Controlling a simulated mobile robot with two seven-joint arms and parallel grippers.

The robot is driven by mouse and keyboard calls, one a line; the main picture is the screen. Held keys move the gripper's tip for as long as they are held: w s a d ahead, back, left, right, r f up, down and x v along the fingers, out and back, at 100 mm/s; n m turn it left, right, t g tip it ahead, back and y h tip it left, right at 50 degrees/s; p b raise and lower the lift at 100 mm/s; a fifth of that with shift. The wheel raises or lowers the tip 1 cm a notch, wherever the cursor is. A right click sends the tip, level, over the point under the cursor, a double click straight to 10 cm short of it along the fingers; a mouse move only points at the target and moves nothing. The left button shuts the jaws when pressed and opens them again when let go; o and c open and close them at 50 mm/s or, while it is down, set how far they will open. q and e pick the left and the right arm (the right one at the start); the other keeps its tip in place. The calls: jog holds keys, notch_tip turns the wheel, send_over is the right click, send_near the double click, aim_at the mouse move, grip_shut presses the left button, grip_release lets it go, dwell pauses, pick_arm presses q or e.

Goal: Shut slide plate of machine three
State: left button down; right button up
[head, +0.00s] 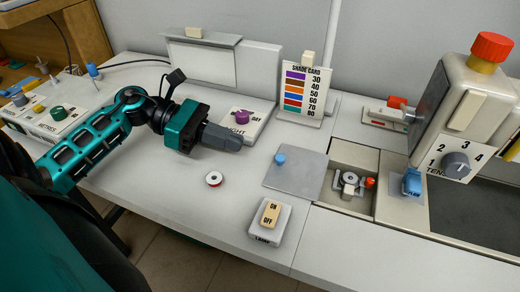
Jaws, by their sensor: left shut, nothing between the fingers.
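The slide plate is a flat grey square (297,174) with a small blue knob (279,159) near its left edge. It lies to the left of the sewing machine's bed opening (338,155), which is uncovered and shows a round metal bobbin part (350,180) and a small red-orange knob (370,183). My left gripper (236,143) is shut and empty, above the table to the left of the plate and apart from it. It overlaps the front of a white box with a purple knob (242,116). My right gripper is out of view.
The sewing machine head (460,110), with a tension dial (456,163), stands at the right. A shade card (304,92) stands behind the plate.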

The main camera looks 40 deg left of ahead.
aim_at(260, 162)
pick_arm(q)
jog(key=x, duration=0.6)
jog(key=shift+w+d, duration=0.15)
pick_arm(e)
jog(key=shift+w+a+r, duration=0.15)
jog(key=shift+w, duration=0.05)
